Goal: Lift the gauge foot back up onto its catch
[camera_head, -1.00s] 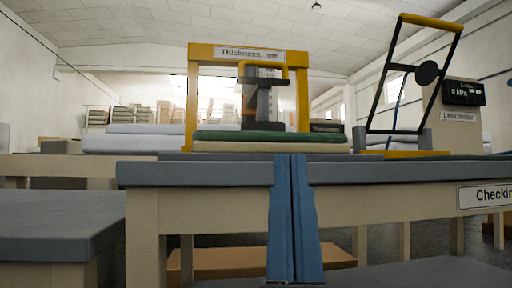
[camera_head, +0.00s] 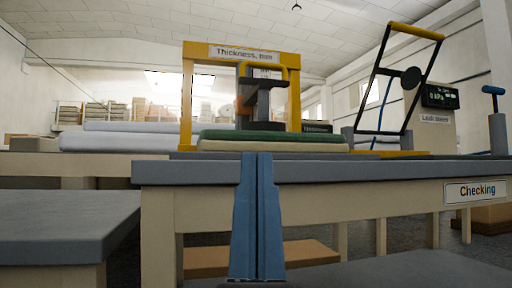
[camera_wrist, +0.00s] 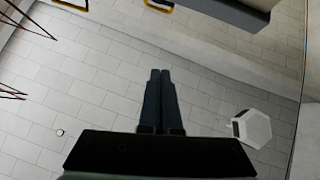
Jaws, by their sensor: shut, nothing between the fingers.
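The thickness gauge is a yellow frame (camera_head: 187,100) with a sign reading "Thickness, mm", standing on the grey-topped checking table (camera_head: 330,172) in the head view. Its dark grey foot (camera_head: 264,126) is down, at or very near the green sheet (camera_head: 272,136) that lies on a cream layer under the frame. A yellow handle (camera_head: 282,74) shows at the top of the foot's column; the catch cannot be made out. My gripper (camera_head: 257,156) is shut and empty, its blue fingers together in front of the table's front edge, nearer than the gauge. The wrist view shows the same shut fingers (camera_wrist: 160,72).
To the right stands the leak tester with a tilted black frame with a yellow bar (camera_head: 415,31) and a display box (camera_head: 440,96). A blue-handled post (camera_head: 497,130) is at the far right. A grey bench (camera_head: 60,225) is at the near left.

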